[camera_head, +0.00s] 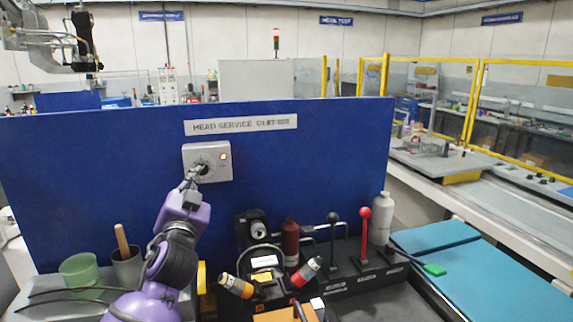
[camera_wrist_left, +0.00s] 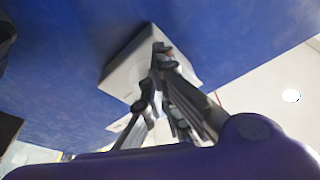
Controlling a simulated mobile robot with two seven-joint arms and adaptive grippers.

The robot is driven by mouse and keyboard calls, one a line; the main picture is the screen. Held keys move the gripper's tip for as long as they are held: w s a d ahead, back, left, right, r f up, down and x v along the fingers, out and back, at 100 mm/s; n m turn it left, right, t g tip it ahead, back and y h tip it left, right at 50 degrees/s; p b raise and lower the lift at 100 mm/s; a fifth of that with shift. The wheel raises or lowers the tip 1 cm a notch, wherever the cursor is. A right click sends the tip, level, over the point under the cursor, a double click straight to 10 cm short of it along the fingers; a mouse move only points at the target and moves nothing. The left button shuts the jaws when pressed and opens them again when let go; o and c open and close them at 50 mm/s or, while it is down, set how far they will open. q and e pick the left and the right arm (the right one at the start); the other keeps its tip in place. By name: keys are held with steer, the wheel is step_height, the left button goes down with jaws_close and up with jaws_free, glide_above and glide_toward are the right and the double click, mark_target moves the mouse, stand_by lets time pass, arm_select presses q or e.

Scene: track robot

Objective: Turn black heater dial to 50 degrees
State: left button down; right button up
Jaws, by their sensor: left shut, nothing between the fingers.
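The dial's setting cannot be read. My right gripper is not in view.
Below the panel (camera_head: 90,150) stand a green cup (camera_head: 80,270), a grey cup with a wooden handle (camera_head: 127,270), a dark red bottle (camera_head: 291,243), a white bottle (camera_head: 382,220) and levers with black (camera_head: 333,217) and red (camera_head: 365,214) knobs. The panel around the box is clear.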

arm_select(q)
steer(key=s+d+p, duration=0.1)
steer(key=s+p, duration=0.1)
steer(key=s, duration=0.4)
steer(key=shift+d, duration=0.3)
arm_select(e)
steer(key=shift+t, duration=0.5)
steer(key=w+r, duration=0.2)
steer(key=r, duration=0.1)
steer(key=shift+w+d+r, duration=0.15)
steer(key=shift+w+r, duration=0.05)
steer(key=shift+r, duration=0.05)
arm_select(q)
steer(key=shift+f, duration=0.15)
